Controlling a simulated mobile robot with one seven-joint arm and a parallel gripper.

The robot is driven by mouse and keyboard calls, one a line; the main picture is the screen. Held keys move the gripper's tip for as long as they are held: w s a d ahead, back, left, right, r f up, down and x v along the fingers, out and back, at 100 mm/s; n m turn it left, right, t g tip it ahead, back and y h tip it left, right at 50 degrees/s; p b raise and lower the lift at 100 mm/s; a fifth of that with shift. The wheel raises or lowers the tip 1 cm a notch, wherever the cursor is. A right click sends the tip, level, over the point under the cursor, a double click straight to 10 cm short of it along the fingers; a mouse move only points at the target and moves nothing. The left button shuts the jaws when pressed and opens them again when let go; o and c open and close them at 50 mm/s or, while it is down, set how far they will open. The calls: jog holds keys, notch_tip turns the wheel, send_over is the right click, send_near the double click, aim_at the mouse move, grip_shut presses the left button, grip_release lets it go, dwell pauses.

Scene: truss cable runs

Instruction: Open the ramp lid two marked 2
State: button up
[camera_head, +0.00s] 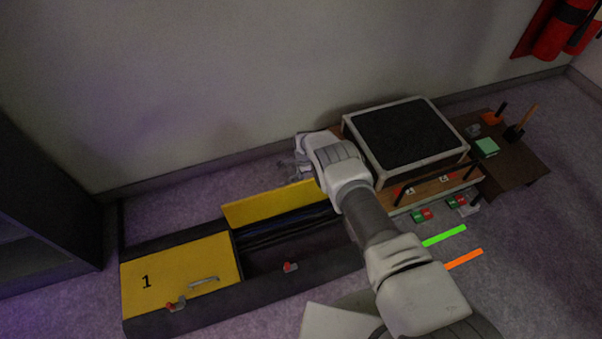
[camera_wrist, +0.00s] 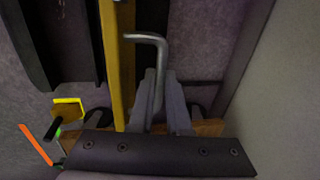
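The second ramp lid (camera_head: 275,204) is a yellow panel, raised on edge at the back of its opening in the head view. Its mark 2 is not visible. In the wrist view the lid (camera_wrist: 118,70) shows edge-on as a yellow strip, with a bent grey handle (camera_wrist: 161,55) on its right. My gripper (camera_wrist: 161,85) has its two fingers closed on either side of the handle's bar. In the head view my gripper (camera_head: 303,158) is beyond the lid's right end, partly hidden by my arm.
Yellow lid 1 (camera_head: 180,275) lies shut at left, with a handle and a red latch (camera_head: 176,304). Another red latch (camera_head: 290,267) sits on the front edge of the open channel (camera_head: 290,240), where dark cables lie. A framed black panel (camera_head: 402,135) stands at right.

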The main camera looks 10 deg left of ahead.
jog(key=o, duration=0.4)
jog(key=shift+o, duration=0.2)
jog(key=shift+r, duration=0.15)
notch_tip(320, 180, up, 17)
jog(key=s+d+p, duration=0.2)
jog(key=s+p, duration=0.1)
jog(key=p, duration=0.5)
jog(key=shift+w, duration=0.1)
